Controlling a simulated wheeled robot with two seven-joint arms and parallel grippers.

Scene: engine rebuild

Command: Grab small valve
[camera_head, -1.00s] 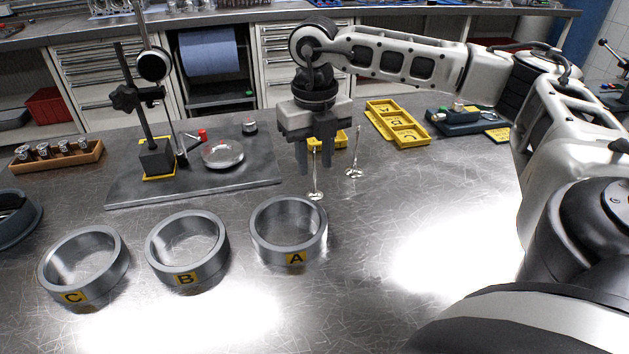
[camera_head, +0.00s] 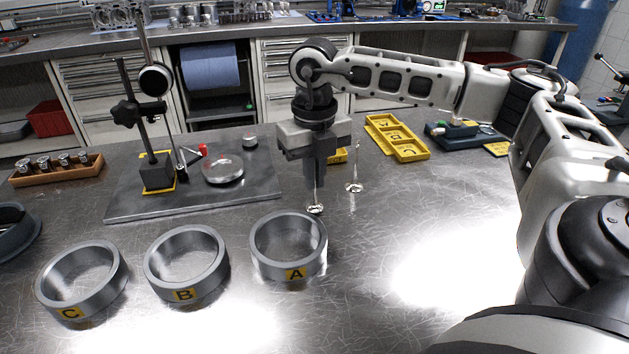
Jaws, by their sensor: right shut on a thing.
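Two valves with thin stems and round heads stand head-down on the steel table, behind and to the right of ring A. The left valve (camera_head: 315,208) is under my right gripper (camera_head: 315,185), whose fingers point down and are shut around the upper part of its stem. Its head is at or very near the table; I cannot tell whether it touches. The other valve (camera_head: 354,186) stands just to the right, apart from the gripper. Which valve is the smaller is hard to tell. My left gripper is not in view.
Rings A (camera_head: 289,247), B (camera_head: 187,265) and C (camera_head: 82,281) stand in front. A dial gauge stand (camera_head: 157,170) is on a dark plate (camera_head: 125,207) at left. A yellow tray (camera_head: 397,138) lies behind right. A wooden rack (camera_head: 57,172) is far left. The table at right is clear.

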